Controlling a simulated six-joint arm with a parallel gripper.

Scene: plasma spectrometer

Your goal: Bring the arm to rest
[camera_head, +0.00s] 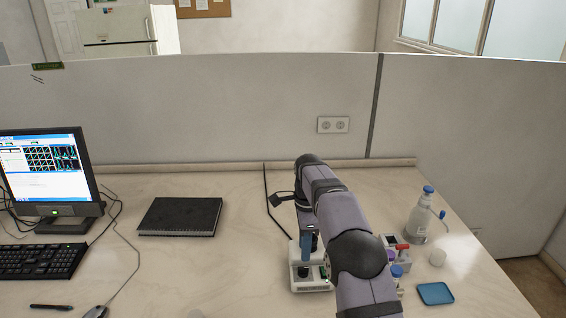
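My arm (342,230) reaches from the bottom of the view up over the bench, bent at its far joint. My gripper (307,247) seems to point down from the far end of the arm, just above a small white device (311,286). The arm partly hides it, and its fingers are too small to read as open or shut. I cannot tell whether it touches the device or holds anything.
A black notebook (179,217), monitor (45,172) and keyboard (42,261) are left. The bench (190,275) between is mostly clear.

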